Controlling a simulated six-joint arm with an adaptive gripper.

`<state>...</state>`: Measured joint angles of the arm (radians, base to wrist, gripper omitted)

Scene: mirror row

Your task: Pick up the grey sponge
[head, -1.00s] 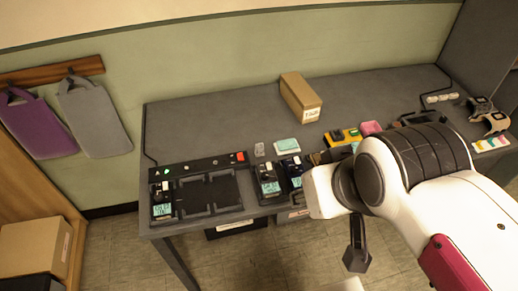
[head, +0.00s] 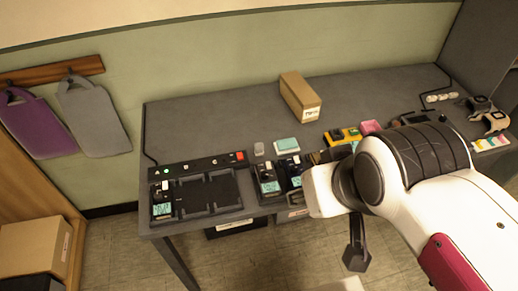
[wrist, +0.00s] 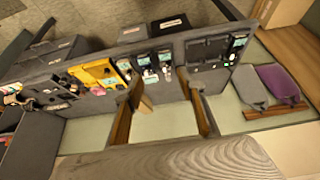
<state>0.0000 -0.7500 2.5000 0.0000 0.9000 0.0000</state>
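I cannot pick out the grey sponge with certainty. A small pale grey block (head: 258,149) stands on the table behind the chargers in the head view, too small to identify. My gripper (wrist: 158,82) shows in the wrist view with its two fingers well apart and nothing visibly held between them.
On the grey table (head: 215,120) are a cardboard box (head: 300,95), a pale teal pad (head: 287,145), a yellow item (head: 343,137), a pink block (head: 371,127) and a black charging station (head: 205,190). Purple (head: 42,125) and grey (head: 95,118) bags hang left. The back left tabletop is clear.

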